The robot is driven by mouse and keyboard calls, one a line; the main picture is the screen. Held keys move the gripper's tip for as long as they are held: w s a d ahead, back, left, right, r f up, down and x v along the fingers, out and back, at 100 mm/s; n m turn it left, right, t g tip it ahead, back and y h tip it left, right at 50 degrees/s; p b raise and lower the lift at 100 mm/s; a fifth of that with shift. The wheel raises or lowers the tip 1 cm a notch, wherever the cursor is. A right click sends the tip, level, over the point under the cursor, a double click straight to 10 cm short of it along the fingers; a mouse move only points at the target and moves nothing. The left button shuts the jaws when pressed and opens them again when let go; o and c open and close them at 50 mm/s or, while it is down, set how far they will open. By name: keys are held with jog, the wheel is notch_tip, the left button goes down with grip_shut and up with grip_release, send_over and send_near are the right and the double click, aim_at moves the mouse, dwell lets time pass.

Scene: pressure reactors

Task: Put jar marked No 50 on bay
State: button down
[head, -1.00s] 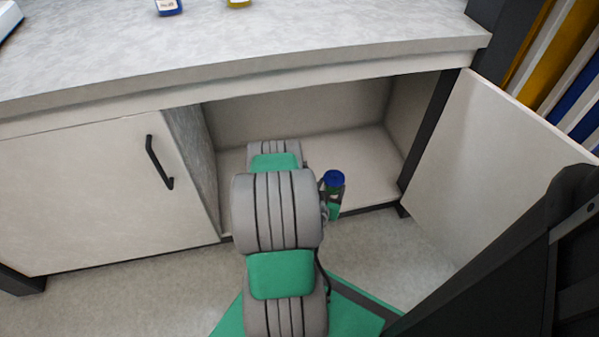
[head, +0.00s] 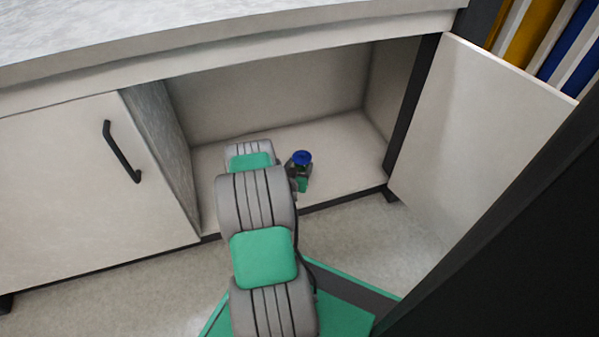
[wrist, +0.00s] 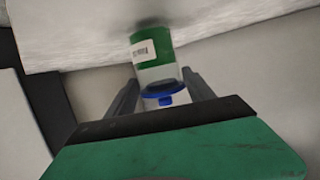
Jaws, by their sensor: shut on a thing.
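A jar with a blue top (head: 302,157) is in my gripper (head: 299,176), at the open cupboard bay (head: 345,140). In the wrist view the jar (wrist: 154,48) shows a green part with a white label, a clear part and a blue piece, between my two fingers (wrist: 160,95). The label's writing is too small to read. In the head view my arm partly hides the jar and most of my gripper. I cannot tell whether the jar touches the bay floor.
A hinged door (head: 480,135) stands open on the right of the bay. A closed door (head: 70,185) with a black handle (head: 121,152) is on the left. The grey counter (head: 200,35) overhangs the opening. The bay floor right of the jar is clear.

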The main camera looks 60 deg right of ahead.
jog(key=shift+f, duration=0.65)
jog(key=shift+r, duration=0.1)
jog(key=c, duration=0.7)
grip_release()
jog(key=shift+a, duration=0.1)
jog(key=o, duration=0.3)
jog(key=shift+o, duration=0.2)
